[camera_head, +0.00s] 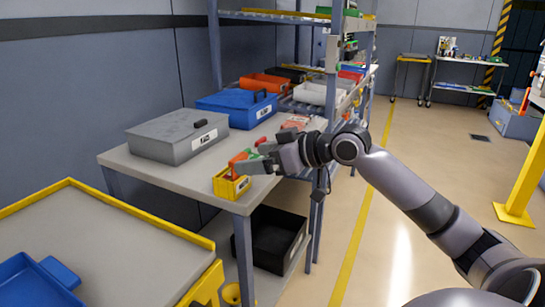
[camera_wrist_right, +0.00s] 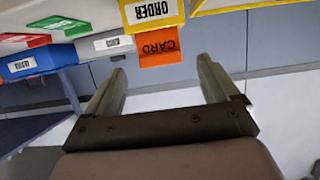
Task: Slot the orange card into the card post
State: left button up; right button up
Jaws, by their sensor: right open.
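The orange card (camera_head: 236,164) stands upright at the yellow card post (camera_head: 231,186) on the near corner of the grey bench. In the right wrist view the orange card (camera_wrist_right: 158,49), lettered CARD, meets the edge of the yellow post (camera_wrist_right: 152,12), lettered ORDER; its hidden end appears to be inside the post. My right gripper (camera_head: 248,161) is just right of the card, in from the right. In its wrist view the right gripper (camera_wrist_right: 161,68) is open, with its fingers apart on either side of the card and clear of it. My left gripper is not in view.
A grey case (camera_head: 165,146) and a blue case (camera_head: 236,112) sit behind on the bench (camera_head: 205,192). A shelf rack (camera_head: 333,70) stands beyond. A yellow-edged cart (camera_head: 120,250) is at front left, and a black bin (camera_head: 270,240) is under the bench.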

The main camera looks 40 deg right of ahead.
jog(key=shift+b+v, duration=0.3)
jog(key=shift+v, duration=1.8)
